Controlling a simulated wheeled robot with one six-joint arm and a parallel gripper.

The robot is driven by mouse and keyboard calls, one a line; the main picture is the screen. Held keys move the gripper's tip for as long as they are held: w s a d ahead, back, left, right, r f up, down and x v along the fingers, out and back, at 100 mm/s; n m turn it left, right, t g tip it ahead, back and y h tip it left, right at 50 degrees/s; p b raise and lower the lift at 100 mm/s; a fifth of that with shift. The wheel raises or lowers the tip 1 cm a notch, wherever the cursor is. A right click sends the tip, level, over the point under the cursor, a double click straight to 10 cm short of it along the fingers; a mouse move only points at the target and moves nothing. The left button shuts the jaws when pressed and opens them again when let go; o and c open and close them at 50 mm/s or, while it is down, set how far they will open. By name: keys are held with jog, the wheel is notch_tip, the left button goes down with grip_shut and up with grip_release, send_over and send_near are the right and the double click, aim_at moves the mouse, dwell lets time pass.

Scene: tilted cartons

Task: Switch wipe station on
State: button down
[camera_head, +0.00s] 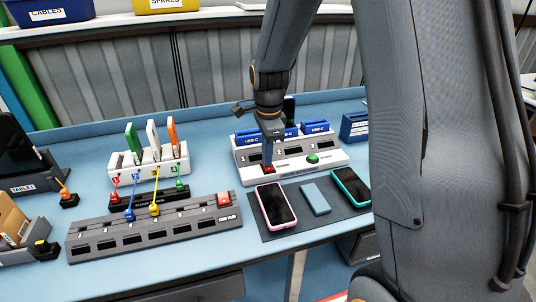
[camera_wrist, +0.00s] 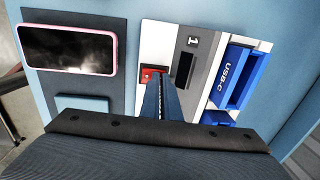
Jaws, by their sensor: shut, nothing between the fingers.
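The wipe station (camera_head: 330,160) is a white unit on the blue bench, with dark numbered slots, a green button (camera_head: 312,158) and a red rocker switch (camera_head: 268,170) at its front left. It also shows in the wrist view (camera_wrist: 160,50), with the red switch (camera_wrist: 153,73) right by my fingertips. My gripper (camera_head: 268,160) points down at that switch, fingers shut and empty. The fingers (camera_wrist: 156,84) cover part of the switch. I cannot tell whether they touch it or which way it is tipped.
A pink phone (camera_head: 275,206), a blue-grey slab (camera_head: 315,198) and a teal phone (camera_head: 350,187) lie on a dark mat in front. Blue USB-C bins (camera_head: 314,127) stand behind the slots.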

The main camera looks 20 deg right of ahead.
jog(key=shift+w+f+g, duration=0.15)
jog(key=shift+f+g, duration=0.15)
jog(key=shift+f, duration=0.25)
jog(key=shift+s, duration=0.25)
dwell(0.9)
jog(key=shift+s+f+p, duration=0.15)
jog(key=shift+s+p, duration=0.4)
jog(key=shift+w+r+p, duration=0.1)
jog(key=shift+r+p, duration=0.45)
jog(key=shift+r, duration=0.05)
notch_tip(320, 180, up, 14)
jog(key=shift+w+b, duration=0.3)
